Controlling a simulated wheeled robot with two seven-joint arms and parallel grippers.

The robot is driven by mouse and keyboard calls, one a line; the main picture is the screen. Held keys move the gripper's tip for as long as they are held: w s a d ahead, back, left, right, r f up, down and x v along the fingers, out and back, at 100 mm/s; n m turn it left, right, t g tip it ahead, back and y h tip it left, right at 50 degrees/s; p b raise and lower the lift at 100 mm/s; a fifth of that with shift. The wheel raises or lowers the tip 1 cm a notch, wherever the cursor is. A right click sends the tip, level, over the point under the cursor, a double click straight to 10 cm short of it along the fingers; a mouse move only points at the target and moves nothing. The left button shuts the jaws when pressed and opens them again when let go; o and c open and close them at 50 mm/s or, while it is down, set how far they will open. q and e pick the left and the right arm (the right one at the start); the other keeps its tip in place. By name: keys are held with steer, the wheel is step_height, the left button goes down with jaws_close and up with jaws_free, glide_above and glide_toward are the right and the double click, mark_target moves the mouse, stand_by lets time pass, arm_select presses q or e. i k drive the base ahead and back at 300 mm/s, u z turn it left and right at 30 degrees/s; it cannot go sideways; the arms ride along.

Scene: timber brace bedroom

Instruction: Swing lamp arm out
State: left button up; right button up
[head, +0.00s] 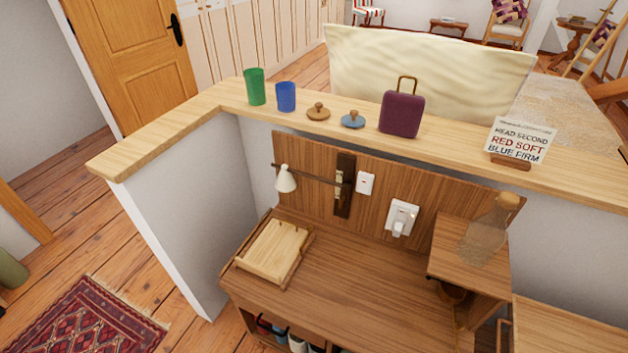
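The wall lamp has a small white cone shade (286,180) that hangs over the left part of the desk. Its thin dark lamp arm (318,174) runs left from a dark upright mounting plate (344,186) on the wooden back panel. The arm looks roughly parallel to the panel; its exact gap from the panel is hard to tell. Neither of my grippers is in the head view, and nothing touches the lamp.
A wooden tray (273,252) sits on the desk (345,285) below the shade. A switch (365,183) and a socket (402,217) are right of the plate. A glass carafe (485,231) stands right. Cups, lids, a purple case (401,114) and a sign (520,140) line the ledge.

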mark_target(343, 186)
steer(key=z, duration=1.8)
steer(key=k, duration=0.75)
steer(key=u, duration=0.85)
steer(key=i, duration=0.5)
